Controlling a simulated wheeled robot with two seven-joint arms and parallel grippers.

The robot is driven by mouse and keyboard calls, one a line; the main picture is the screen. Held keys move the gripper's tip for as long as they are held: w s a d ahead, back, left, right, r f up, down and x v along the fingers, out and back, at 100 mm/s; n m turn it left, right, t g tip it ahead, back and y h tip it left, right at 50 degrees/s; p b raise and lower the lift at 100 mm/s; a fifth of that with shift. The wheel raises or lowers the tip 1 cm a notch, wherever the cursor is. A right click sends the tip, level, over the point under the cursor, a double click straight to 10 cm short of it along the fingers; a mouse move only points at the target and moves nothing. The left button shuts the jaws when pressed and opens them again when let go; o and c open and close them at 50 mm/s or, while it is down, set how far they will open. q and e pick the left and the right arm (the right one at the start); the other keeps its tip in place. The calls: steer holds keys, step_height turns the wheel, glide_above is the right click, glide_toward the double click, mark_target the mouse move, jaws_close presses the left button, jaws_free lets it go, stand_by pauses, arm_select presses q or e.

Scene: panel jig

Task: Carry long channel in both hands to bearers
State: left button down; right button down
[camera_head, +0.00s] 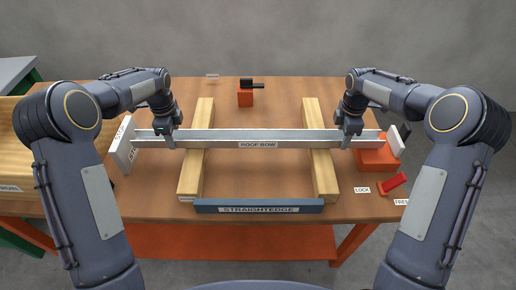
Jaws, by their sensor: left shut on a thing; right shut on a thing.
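The long channel (258,139), a pale metal bar labelled ROOF BOW, spans left to right across the two wooden bearers, the left one (191,175) and the right one (324,175). Whether it rests on them or hangs just above, I cannot tell. My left gripper (168,140) is shut on the channel left of the left bearer. My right gripper (347,141) is shut on it right of the right bearer. The fingertips are partly hidden. The channel's left end is near a white STOP plate (122,145), its right end near an orange block (377,157).
A blue STRAIGHTEDGE bar (258,206) lies across the near side of the table (258,182). An orange block with a black clamp (246,97) stands at the back. A red lever (394,183) sits at right by LOCK and FREE labels. A wooden surface (20,150) is at left.

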arm_select(q)
steer(key=shift+f, duration=0.45)
arm_select(e)
steer(key=shift+f, duration=0.45)
arm_select(q)
steer(key=c, duration=0.7)
jaws_free()
arm_select(e)
steer(key=c, duration=0.7)
jaws_free()
arm_select(q)
steer(key=shift+r, duration=0.1)
arm_select(e)
steer(key=shift+r, duration=0.45)
arm_select(q)
step_height(320, 180, up, 12)
steer(key=shift+f, duration=0.1)
arm_select(e)
step_height(320, 180, up, 11)
steer(key=shift+r, duration=0.15)
steer(key=shift+s, duration=0.1)
